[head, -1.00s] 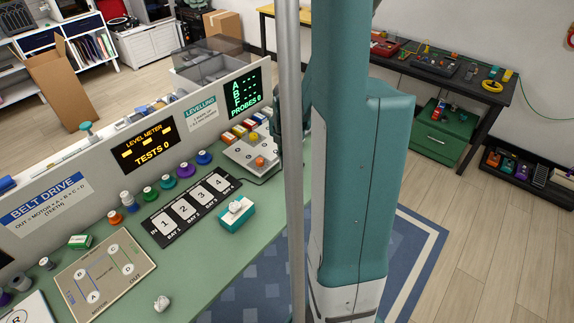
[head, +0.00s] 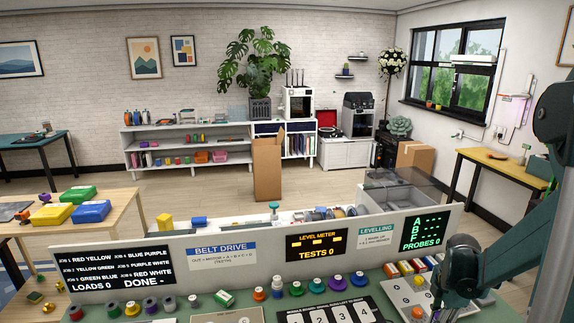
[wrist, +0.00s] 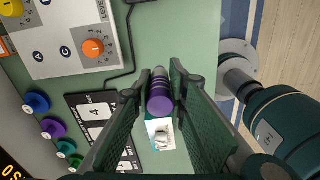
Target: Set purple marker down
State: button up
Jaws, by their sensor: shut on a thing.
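The purple marker (wrist: 160,98) is between the two fingers of my gripper (wrist: 157,84) in the wrist view. My gripper is shut on it. Its purple end faces the camera and a grey part shows beyond it. The green bench top (wrist: 158,30) lies below; whether the marker touches it cannot be told. In the head view my arm comes in at the right, and the marker cannot be made out there.
A teal-and-white block (wrist: 160,132) with a white lump on it lies close to the marker in the picture. The numbered bay panel (wrist: 88,102), blue, purple and green knobs and a grey control box (wrist: 75,40) are to the left. Bare bench shows above the marker.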

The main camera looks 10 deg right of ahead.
jog(key=w+a+m, duration=0.9)
jog(key=w+a, duration=0.7)
jog(key=w, duration=0.3)
jog(key=w+a+f+m, duration=0.1)
jog(key=w+a+m, duration=0.2)
jog(key=a, duration=0.7)
jog(key=w+a+f+m, duration=0.1)
jog(key=w+a+m, duration=0.3)
jog(key=w+a, duration=0.3)
jog(key=shift+w+a+f, duration=0.15)
jog(key=shift+w+a, duration=0.2)
jog(key=shift+a, duration=1.75)
jog(key=shift+s, duration=0.1)
jog(key=s+a+r, duration=0.1)
jog(key=s+a, duration=0.1)
jog(key=s, duration=0.9)
jog(key=s+a+r+n, duration=0.1)
jog(key=s+a, duration=0.2)
jog(key=s, duration=0.8)
jog(key=shift+s+r+n+p, duration=0.3)
jog(key=shift+s+r, duration=0.05)
jog(key=shift+s, duration=0.05)
